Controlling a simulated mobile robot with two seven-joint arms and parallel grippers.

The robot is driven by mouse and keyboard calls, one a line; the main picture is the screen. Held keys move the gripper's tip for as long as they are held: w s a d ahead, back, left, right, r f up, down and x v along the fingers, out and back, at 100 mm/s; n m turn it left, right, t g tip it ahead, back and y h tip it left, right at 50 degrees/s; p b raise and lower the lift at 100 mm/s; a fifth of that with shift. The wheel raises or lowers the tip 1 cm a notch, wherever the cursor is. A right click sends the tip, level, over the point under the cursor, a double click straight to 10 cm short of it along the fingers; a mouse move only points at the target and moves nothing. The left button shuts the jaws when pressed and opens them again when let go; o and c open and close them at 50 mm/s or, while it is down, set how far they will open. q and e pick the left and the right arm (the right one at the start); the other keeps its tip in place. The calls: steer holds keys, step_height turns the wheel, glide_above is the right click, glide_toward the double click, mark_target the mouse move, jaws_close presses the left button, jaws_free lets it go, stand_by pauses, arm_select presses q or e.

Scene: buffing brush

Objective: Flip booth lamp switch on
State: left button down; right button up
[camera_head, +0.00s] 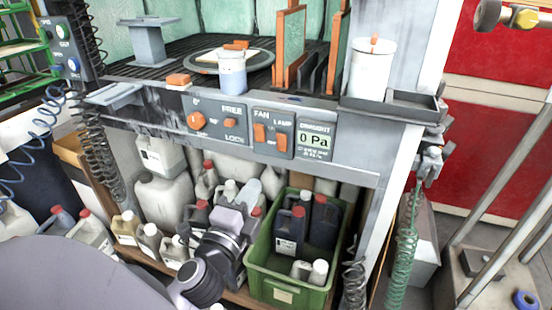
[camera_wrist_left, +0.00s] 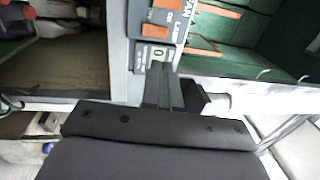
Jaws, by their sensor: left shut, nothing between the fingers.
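The lamp switch (camera_head: 279,142) is a small orange rocker under the LAMP label on the grey control panel (camera_head: 238,143). It sits between the fan switch (camera_head: 260,133) and the pressure display (camera_head: 315,139). I cannot tell which way it is tilted. My left gripper (camera_head: 250,192) is below the panel, in front of the bottles, apart from the switch. In the left wrist view its fingers (camera_wrist_left: 163,86) are together and empty, pointing toward the panel, with the lamp switch (camera_wrist_left: 155,30) beyond them. My right gripper is in neither view.
An orange knob (camera_head: 196,120) is left on the panel. A blue cup (camera_head: 232,74) and a white cup (camera_head: 371,68) stand above. A green crate (camera_head: 283,291) and several bottles fill the space below. Coiled hoses hang at both sides.

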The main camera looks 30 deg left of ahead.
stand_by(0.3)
arm_select(q)
steer(key=p, duration=0.2)
glide_toward(281, 140)
steer(key=x, duration=0.5)
steer(key=shift+a, duration=0.1)
steer(key=shift+x, duration=0.9)
